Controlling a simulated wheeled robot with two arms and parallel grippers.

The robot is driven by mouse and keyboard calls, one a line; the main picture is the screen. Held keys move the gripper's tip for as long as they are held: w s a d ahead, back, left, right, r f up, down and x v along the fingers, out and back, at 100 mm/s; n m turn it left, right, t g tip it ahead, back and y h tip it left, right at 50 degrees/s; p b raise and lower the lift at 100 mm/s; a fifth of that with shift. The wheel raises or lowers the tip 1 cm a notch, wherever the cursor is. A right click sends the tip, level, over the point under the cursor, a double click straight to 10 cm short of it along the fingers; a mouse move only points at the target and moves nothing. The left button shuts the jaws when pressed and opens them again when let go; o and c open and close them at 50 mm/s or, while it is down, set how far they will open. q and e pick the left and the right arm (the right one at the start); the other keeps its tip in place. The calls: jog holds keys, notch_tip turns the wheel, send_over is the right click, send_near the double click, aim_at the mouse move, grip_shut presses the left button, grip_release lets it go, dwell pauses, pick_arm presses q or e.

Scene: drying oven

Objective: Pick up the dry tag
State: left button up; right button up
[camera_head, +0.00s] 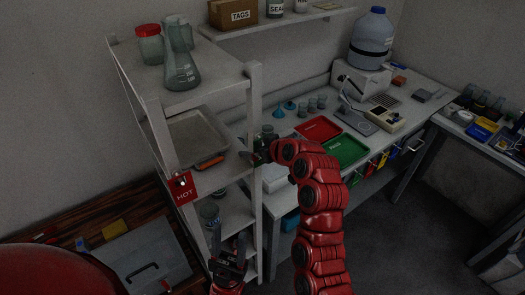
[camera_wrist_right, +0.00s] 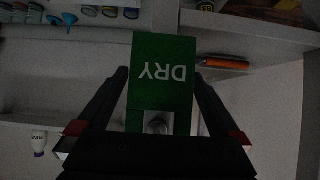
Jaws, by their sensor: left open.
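The green DRY tag (camera_wrist_right: 162,72) fills the middle of the right wrist view, with its lettering upside down. In the head view my right gripper (camera_head: 258,157) is beside the front post of the shelf, and the tag is not clear there. My left gripper (camera_head: 231,256) is open and empty, low by the shelf.
A red HOT tag (camera_head: 183,187) hangs on the near shelf post. The white shelf rack (camera_head: 214,74) holds glassware and a metal tray (camera_head: 196,140). A red tray (camera_head: 318,129) and a green tray (camera_head: 346,150) lie on the bench behind my right arm.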

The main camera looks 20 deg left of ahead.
jog(key=c, duration=1.2)
